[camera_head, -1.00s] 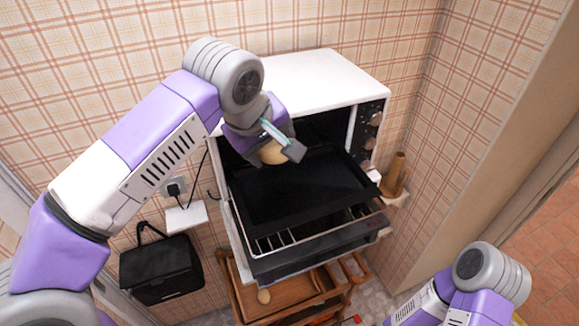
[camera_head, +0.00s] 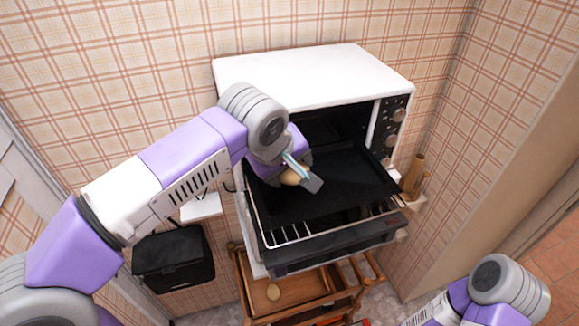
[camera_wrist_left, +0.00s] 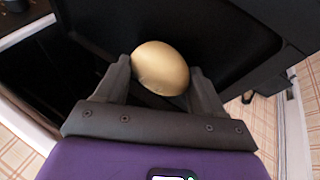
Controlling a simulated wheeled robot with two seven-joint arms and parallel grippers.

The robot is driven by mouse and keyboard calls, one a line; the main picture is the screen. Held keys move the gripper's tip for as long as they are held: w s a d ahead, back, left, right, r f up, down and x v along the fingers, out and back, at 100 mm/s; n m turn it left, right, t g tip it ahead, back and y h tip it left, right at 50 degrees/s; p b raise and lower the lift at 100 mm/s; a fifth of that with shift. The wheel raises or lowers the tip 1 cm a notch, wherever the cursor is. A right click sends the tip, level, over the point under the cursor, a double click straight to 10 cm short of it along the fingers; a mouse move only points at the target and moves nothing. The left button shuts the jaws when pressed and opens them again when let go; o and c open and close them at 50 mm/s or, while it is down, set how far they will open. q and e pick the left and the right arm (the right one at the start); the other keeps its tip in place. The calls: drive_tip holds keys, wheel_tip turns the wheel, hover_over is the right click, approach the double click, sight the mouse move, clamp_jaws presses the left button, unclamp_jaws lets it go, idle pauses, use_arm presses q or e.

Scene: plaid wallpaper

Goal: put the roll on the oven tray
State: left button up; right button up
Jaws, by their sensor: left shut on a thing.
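The roll (camera_head: 291,177) is small, rounded and golden tan. My left gripper (camera_head: 302,178) is shut on it and holds it over the left part of the oven tray. The roll also shows between the two fingers in the left wrist view (camera_wrist_left: 160,68). The black oven tray (camera_head: 345,183) sits partly pulled out of the white oven (camera_head: 315,75), whose door is open. I cannot tell whether the roll touches the tray. My right arm shows at the bottom right, and its gripper is out of view.
The open oven door (camera_head: 335,247) juts out under the tray. A brown wooden object (camera_head: 414,173) stands right of the oven.

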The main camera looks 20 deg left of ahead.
use_arm(q)
drive_tip(key=shift+s+f, duration=0.25)
drive_tip(key=shift+f, duration=0.4)
drive_tip(key=o, duration=1)
drive_tip(key=shift+f+b, duration=0.1)
drive_tip(key=shift+b, duration=0.2)
drive_tip(key=shift+o, duration=0.2)
drive_tip(key=shift+w+r+p, duration=0.1)
drive_tip(key=shift+r+p, duration=0.35)
drive_tip(key=p+v, duration=0.1)
drive_tip(key=v, duration=1.1)
drive_tip(key=shift+r+p, duration=0.4)
drive_tip(key=shift+r, duration=0.05)
drive_tip(key=shift+w, duration=0.1)
